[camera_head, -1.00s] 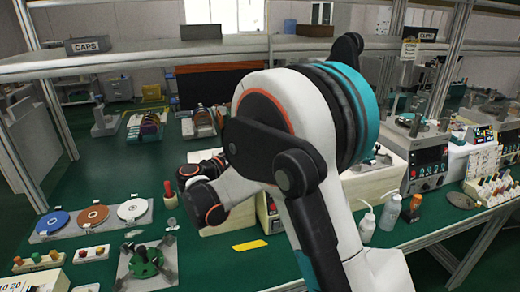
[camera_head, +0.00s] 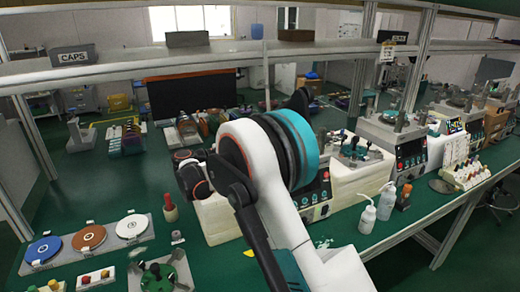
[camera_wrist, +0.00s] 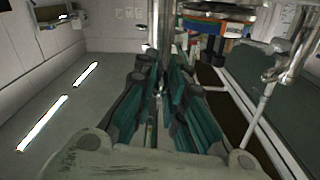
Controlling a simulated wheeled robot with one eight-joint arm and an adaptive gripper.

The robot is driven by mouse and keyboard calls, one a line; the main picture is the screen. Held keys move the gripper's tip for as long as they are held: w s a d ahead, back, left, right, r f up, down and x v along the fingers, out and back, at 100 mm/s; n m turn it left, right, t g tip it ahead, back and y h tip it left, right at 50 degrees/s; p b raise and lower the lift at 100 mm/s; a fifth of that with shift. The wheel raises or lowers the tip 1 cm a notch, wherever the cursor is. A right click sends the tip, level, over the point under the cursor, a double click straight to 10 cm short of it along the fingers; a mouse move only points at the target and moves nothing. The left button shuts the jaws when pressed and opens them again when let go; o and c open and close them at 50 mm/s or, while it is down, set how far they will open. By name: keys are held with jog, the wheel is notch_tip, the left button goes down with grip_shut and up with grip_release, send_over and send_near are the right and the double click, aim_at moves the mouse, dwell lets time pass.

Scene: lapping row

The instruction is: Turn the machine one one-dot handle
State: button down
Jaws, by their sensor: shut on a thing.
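In the wrist view my gripper (camera_wrist: 160,98) has its two teal fingers close together around a thin upright metal rod (camera_wrist: 154,28). The rod's lower part is mostly covered by the fingers, and no dot mark can be made out on it. In the head view my arm hides the gripper. The nearest lapping machine (camera_head: 361,173), cream with a control panel (camera_head: 317,200), stands just right of and behind my arm. Several dark-knobbed handles (camera_head: 356,146) show on its top, too small to tell their dots.
A second machine (camera_head: 410,152) stands further right. White bottles (camera_head: 376,208) stand in front of the nearest machine. Coloured discs (camera_head: 88,238) and a green knobbed fixture (camera_head: 160,276) lie on the left. A shelf (camera_head: 210,55) with a CAPS box (camera_head: 76,57) crosses above.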

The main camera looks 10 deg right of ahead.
jog(key=shift+f, duration=0.15)
jog(key=c, duration=1.6)
grip_release()
jog(key=a, duration=0.4)
jog(key=s+a, duration=0.1)
jog(key=a, duration=0.3)
jog(key=s+a, duration=0.1)
jog(key=a, duration=0.3)
jog(key=shift+s, duration=0.1)
jog(key=shift+d, duration=0.15)
